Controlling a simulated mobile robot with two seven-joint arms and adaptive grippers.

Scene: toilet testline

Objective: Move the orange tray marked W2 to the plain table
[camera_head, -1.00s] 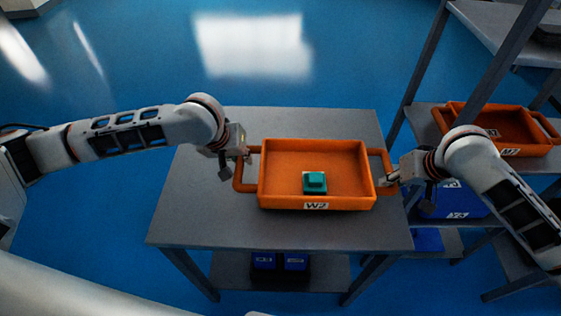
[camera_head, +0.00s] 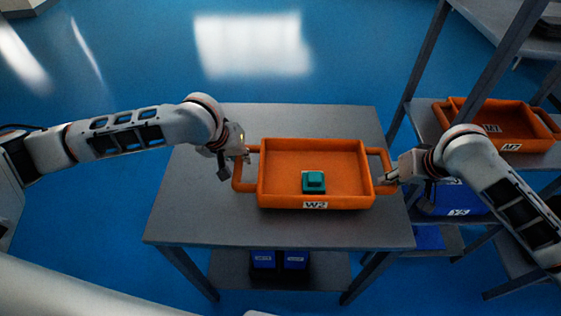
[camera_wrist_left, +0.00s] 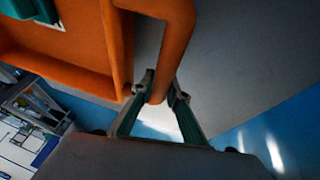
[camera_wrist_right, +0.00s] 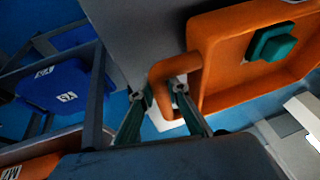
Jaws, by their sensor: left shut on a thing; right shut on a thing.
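The orange tray marked W2 (camera_head: 280,160) is over the grey plain table (camera_head: 190,215), with a teal block (camera_head: 313,182) inside it. I cannot tell whether the tray touches the tabletop. My left gripper (camera_head: 243,157) is shut on the tray's left handle; the left wrist view shows the fingers (camera_wrist_left: 160,92) around the handle bar. My right gripper (camera_head: 386,180) is shut on the right handle, which also shows between the fingers (camera_wrist_right: 160,90) in the right wrist view.
A shelf rack with another orange tray marked M7 (camera_head: 512,146) stands to the right. A blue bin (camera_head: 452,200) sits lower on it. Small blue boxes (camera_head: 279,260) are on the table's lower shelf. The tabletop around the tray looks clear.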

